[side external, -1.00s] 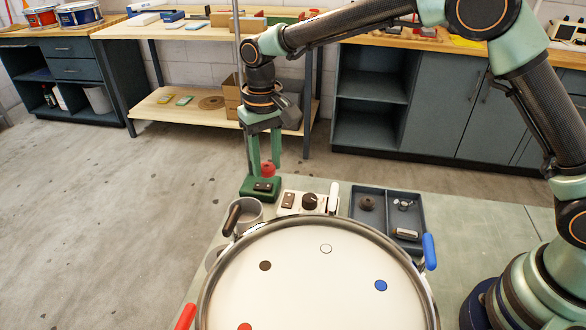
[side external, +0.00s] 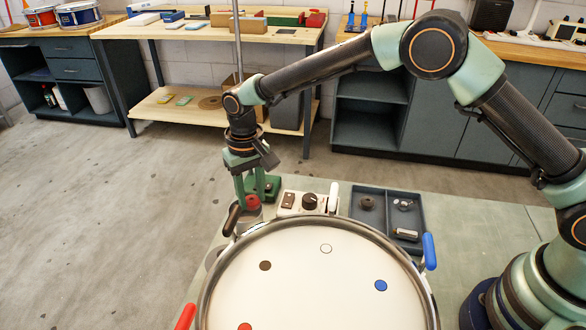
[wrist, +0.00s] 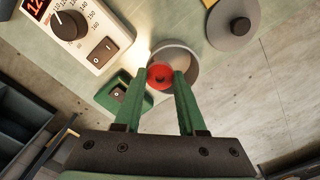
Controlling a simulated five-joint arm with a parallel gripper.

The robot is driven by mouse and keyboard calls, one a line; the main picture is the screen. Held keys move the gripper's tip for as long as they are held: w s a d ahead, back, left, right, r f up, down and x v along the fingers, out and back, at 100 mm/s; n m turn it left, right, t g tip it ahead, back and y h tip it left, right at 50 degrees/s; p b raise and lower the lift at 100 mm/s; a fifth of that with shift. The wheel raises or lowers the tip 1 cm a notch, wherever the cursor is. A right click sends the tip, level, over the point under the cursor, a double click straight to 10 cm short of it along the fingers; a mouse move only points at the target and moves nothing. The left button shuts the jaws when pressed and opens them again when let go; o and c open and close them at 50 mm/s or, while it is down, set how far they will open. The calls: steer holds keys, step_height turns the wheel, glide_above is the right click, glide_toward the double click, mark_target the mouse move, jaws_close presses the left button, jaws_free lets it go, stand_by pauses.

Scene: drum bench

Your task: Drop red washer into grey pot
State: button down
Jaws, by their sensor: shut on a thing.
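The red washer (side external: 253,202) is between the fingertips of my gripper (side external: 253,203), which is shut on it. In the wrist view the red washer (wrist: 160,76) sits between the two green fingers, over the near-left part of the grey pot's opening. The grey pot (wrist: 182,56) shows its rim and part of its inside beyond the washer. In the side view the grey pot (side external: 249,217) is just below the fingertips and partly hidden by them. The exact height of the washer above the rim is hard to tell.
A green block with a switch (side external: 265,187) and a white control box (side external: 309,202) stand close beside the pot. The large drum (side external: 310,285) is in front. A dark divided tray (side external: 385,212) lies to the right. A grey disc with a black knob (wrist: 234,27) is near the pot.

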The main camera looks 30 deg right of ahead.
steer(key=shift+c, duration=2)
jaws_free()
step_height(320, 180, up, 12)
steer(key=shift+d, duration=0.1)
